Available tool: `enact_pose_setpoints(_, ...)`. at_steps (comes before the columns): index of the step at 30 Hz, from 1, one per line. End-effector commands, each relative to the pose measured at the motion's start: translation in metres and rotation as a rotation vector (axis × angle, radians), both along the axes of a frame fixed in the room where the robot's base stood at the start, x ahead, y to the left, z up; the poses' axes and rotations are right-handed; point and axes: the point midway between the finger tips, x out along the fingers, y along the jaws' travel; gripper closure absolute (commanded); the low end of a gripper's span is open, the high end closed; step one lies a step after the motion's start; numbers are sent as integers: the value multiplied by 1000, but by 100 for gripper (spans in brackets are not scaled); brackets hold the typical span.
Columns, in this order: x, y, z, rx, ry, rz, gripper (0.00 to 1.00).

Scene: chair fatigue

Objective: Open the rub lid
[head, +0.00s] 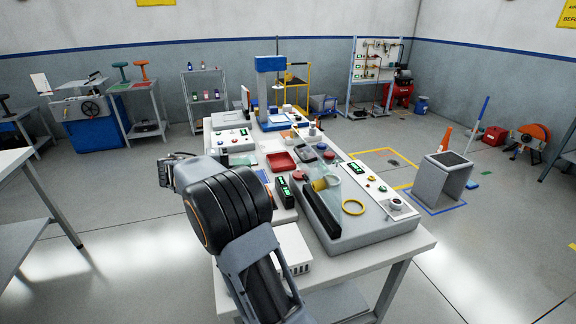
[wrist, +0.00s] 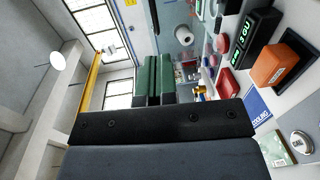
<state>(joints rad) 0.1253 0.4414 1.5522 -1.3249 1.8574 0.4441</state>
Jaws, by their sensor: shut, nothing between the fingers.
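The rub machine (head: 372,232) is a low grey unit on the right front part of the bench. A clear lid (head: 352,190) appears to stand tilted over its middle, though its edges are faint. A long black bar (head: 322,216) runs along the machine's left side, with a yellow cylinder (head: 320,184) and a yellow ring (head: 353,207) close by. My gripper shows in the wrist view as green fingers (wrist: 154,62), shut and empty, touching nothing I can see.
Two green displays (wrist: 252,38) and an orange block (wrist: 281,68) lie to the right in the wrist view. A red tray (head: 281,161) and a blue-topped press (head: 270,64) stand farther back on the bench. Open floor lies left of the bench.

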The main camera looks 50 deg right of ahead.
Motion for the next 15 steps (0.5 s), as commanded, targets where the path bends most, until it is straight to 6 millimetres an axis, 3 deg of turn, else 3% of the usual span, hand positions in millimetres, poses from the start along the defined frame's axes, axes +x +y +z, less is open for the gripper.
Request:
enact_pose_setpoints(5, 5, -10, -1, -80, 7, -20, 100)
enact_pose_setpoints(15, -24, -61, -1, -84, 8, -22, 100)
